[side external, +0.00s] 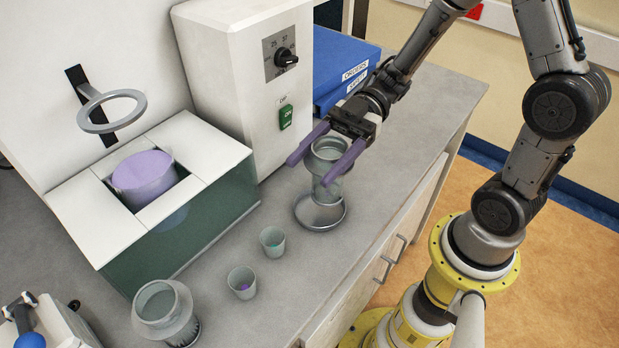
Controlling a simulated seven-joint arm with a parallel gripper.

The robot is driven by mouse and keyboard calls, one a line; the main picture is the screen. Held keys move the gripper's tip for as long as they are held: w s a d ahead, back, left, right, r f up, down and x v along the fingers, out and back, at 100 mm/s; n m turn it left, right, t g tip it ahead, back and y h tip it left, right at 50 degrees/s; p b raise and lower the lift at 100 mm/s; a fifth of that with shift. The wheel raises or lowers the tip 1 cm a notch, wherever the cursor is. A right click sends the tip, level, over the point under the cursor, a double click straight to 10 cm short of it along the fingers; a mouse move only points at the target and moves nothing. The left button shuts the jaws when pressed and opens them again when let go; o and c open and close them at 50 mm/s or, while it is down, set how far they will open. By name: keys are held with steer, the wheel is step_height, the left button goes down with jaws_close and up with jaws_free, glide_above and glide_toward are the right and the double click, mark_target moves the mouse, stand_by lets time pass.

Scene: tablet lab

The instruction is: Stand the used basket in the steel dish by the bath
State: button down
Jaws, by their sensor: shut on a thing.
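My gripper (310,172) has purple fingers and is shut on a basket (328,149) with a wide grey collar and a see-through lower part. One finger lies on each side of the collar. The basket looks about upright. The round steel dish (322,218) sits on the bench directly below it, and the basket's lower end overlaps the dish in this view. I cannot tell whether it touches the dish floor. The bath (225,195) is the dark green-sided tank to the left, with white lid plates and a purple-topped vessel (143,175) in its opening.
A second, similar basket (165,308) stands at the front left. Two small cups (242,282) (272,241) stand between it and the dish. A grey ring (112,111) overhangs the bath. The control housing (240,80) and blue binders (340,65) are behind. Bench right of the dish is clear.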

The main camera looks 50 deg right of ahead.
steer(key=shift+w+a+f, duration=0.2)
steer(key=shift+w+f, duration=0.2)
steer(key=shift+f, duration=0.05)
steer(key=shift+w+a+f, duration=0.15)
steer(key=shift+f, duration=1.6)
steer(key=shift+f, duration=0.15)
steer(key=shift+c, duration=0.2)
jaws_free()
glide_toward(315, 176)
steer(key=d, duration=0.1)
steer(key=shift+w+f, duration=0.15)
